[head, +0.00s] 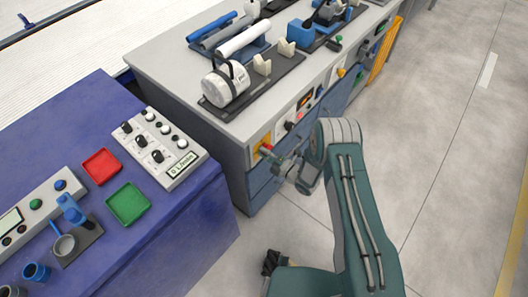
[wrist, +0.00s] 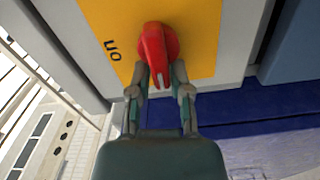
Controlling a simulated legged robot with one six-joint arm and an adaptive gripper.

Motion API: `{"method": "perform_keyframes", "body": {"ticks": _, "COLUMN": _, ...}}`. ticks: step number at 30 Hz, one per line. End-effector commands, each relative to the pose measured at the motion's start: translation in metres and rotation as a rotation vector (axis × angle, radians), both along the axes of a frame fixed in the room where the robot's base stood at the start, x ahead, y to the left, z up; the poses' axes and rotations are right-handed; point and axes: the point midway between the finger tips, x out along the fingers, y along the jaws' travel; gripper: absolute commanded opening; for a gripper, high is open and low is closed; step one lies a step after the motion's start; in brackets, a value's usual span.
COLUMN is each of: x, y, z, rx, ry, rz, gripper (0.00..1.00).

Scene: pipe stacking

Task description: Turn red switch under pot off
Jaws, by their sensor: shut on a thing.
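The red switch (wrist: 157,42) is a rotary knob on a yellow plate (wrist: 203,22) with "On" printed at its left. In the wrist view, its narrow handle points down, and my gripper (wrist: 160,76) is shut on that handle, with one finger on each side. In the head view, the red switch (head: 266,148) shows small on the front of the grey counter, and my gripper (head: 276,158) reaches it from the front right. The white pot (head: 226,84) with a dark handle sits above on a dark plate on the counter.
More knobs and buttons (head: 289,125) line the counter front to the right. A blue table (head: 190,225) at left holds a control box (head: 178,165), a red tray (head: 102,166) and a green tray (head: 128,203). The floor (head: 440,130) at right is clear.

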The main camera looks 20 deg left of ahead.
Motion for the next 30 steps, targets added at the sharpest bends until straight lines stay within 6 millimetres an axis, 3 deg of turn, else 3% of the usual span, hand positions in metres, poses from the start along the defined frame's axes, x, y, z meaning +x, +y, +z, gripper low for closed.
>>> {"method": "perform_keyframes", "body": {"ticks": 12, "x": 0.0028, "y": -0.0041, "z": -0.0069, "rx": -0.066, "ry": -0.127, "rz": -0.016, "gripper": 0.00}}
{"method": "perform_keyframes", "body": {"ticks": 26, "x": 0.0039, "y": -0.0041, "z": -0.0061, "rx": -0.071, "ry": -0.141, "rz": -0.016, "gripper": 0.00}}
{"method": "perform_keyframes", "body": {"ticks": 27, "x": 0.0040, "y": -0.0040, "z": -0.0060, "rx": -0.071, "ry": -0.141, "rz": -0.016, "gripper": 0.27}}
{"method": "perform_keyframes", "body": {"ticks": 28, "x": 0.0041, "y": -0.0040, "z": -0.0059, "rx": -0.070, "ry": -0.141, "rz": -0.016, "gripper": 0.40}}
{"method": "perform_keyframes", "body": {"ticks": 29, "x": 0.0042, "y": -0.0039, "z": -0.0057, "rx": -0.070, "ry": -0.142, "rz": -0.016, "gripper": 0.53}}
{"method": "perform_keyframes", "body": {"ticks": 30, "x": 0.0042, "y": -0.0040, "z": -0.0053, "rx": -0.069, "ry": -0.142, "rz": -0.015, "gripper": 0.53}}
